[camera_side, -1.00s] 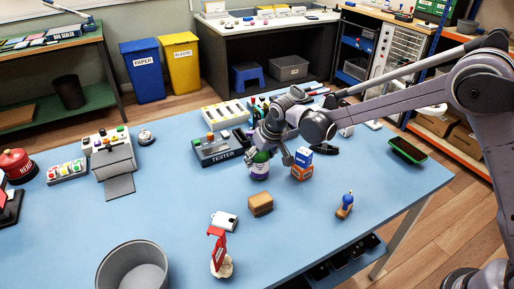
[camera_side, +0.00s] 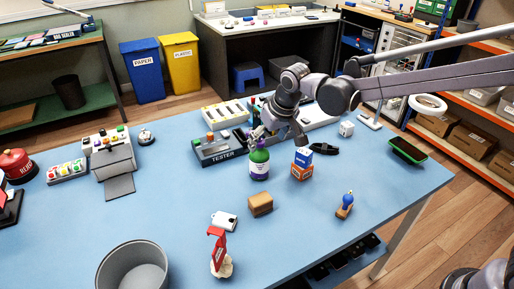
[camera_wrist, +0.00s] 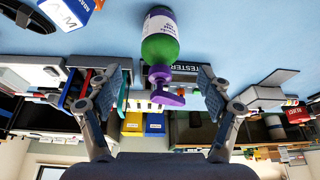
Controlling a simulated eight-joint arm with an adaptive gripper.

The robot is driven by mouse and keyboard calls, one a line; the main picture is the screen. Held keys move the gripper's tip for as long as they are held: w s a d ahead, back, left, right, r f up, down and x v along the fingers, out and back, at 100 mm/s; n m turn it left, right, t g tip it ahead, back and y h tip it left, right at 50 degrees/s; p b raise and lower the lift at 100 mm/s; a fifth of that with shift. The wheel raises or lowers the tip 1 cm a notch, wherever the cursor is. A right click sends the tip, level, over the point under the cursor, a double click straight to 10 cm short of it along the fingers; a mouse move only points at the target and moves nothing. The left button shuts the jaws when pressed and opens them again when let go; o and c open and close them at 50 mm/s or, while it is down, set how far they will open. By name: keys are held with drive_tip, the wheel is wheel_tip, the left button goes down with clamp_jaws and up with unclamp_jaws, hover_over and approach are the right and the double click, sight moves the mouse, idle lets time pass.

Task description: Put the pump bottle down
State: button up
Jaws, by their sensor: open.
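The pump bottle (camera_side: 259,163) is green with a purple label and a purple pump head. It stands upright on the blue table, just in front of the tester. In the wrist view the pump bottle (camera_wrist: 160,40) shows upside down, with its pump head between the spread fingers and touching neither, as far as I can see. My gripper (camera_side: 272,130) is above and behind the bottle in the side view. In the wrist view my gripper (camera_wrist: 157,88) is open, with nothing held between its fingers.
An orange and blue box stack (camera_side: 302,163) stands close to the bottle's right. The tester (camera_side: 220,148) is behind left. A brown block (camera_side: 260,204) lies in front. A grey bin (camera_side: 133,268) stands at the front left. The table's right front is mostly clear.

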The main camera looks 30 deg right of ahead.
drive_tip(key=s+d+r+t, duration=0.1)
drive_tip(key=s+d+r, duration=0.3)
drive_tip(key=s+d, duration=0.15)
drive_tip(key=s+d+r, duration=0.4)
drive_tip(key=s, duration=0.3)
drive_tip(key=s+d+f, duration=0.2)
drive_tip(key=s+d, duration=0.1)
drive_tip(key=s, duration=0.3)
drive_tip(key=s+d+f+m+t, duration=0.1)
drive_tip(key=s+d+f, duration=0.1)
drive_tip(key=s, duration=0.5)
drive_tip(key=shift+d+t, duration=0.3)
drive_tip(key=shift+d, duration=0.25)
